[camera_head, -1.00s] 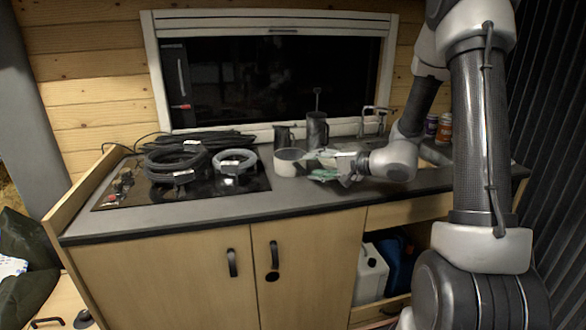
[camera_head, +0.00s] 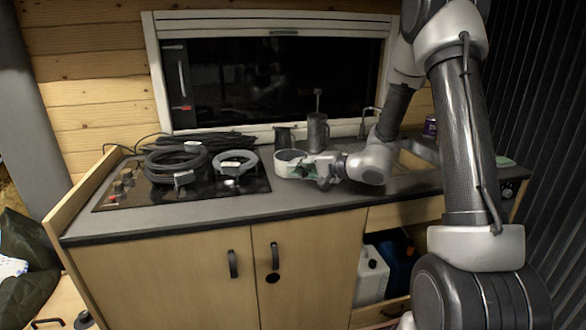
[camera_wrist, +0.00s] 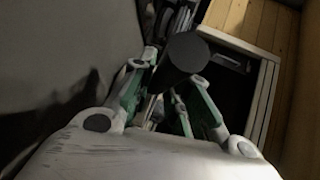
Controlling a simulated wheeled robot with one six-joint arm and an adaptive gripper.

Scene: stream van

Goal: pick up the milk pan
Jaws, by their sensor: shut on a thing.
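The milk pan (camera_head: 287,165), a small pale round pan with a dark inside, is at the middle of the counter, right of the stove. My gripper (camera_head: 313,168) reaches in from the right and is shut on the pan at its right side. Green parts of the fingers show against it. In the wrist view my gripper (camera_wrist: 172,80) has a dark round-ended piece between its fingers; I cannot tell if this is the handle. Whether the pan touches the counter is not clear.
Two dark mugs or jugs (camera_head: 317,132) stand close behind the pan. Black and grey coiled hoses (camera_head: 176,159) lie on the black stove (camera_head: 255,184) to the left. The window (camera_head: 275,85) is behind. The counter's front strip (camera_head: 200,214) is clear.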

